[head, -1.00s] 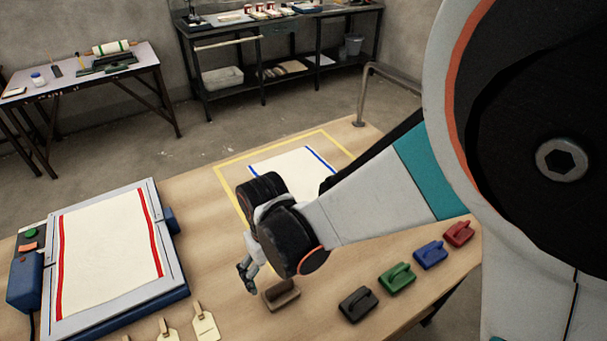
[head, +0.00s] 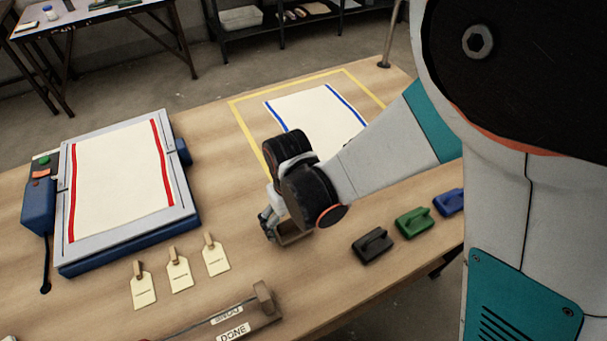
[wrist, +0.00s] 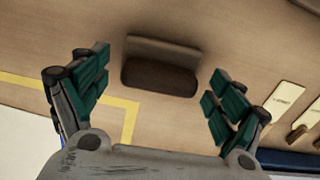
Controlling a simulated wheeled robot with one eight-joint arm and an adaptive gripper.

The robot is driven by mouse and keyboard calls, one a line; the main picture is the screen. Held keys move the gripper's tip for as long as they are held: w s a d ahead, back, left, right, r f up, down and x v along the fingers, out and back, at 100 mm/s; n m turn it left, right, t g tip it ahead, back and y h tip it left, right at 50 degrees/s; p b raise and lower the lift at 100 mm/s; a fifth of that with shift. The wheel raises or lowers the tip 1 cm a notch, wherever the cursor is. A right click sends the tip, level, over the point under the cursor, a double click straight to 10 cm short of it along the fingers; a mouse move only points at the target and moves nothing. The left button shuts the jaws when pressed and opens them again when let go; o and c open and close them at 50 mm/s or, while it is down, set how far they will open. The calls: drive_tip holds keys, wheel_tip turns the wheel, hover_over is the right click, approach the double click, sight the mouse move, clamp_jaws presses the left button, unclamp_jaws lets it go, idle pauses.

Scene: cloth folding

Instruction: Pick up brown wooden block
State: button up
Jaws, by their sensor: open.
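The brown wooden block (wrist: 160,76) lies on the wooden table, with a flat base and a raised handle bar. In the wrist view it sits between and beyond my two spread fingers, apart from both. In the head view the block (head: 292,236) is partly hidden behind my gripper (head: 268,224), which is just above and to the left of it. My gripper also shows in the wrist view (wrist: 155,97), open and empty, with green finger pads.
Black (head: 373,246), green (head: 414,222) and blue (head: 449,202) blocks stand to the right. A blue-framed press (head: 122,257) is at the left, with several tags (head: 180,275) near it. A DONE holder (head: 250,327) lies in front. A cloth with blue stripes (head: 310,108) lies behind.

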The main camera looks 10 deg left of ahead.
drive_tip(key=c, duration=1.3)
drive_tip(key=shift+r, duration=0.15)
wheel_tip(320, 180, up, 20)
drive_tip(key=p, duration=1.3)
drive_tip(key=shift+p, duration=0.4)
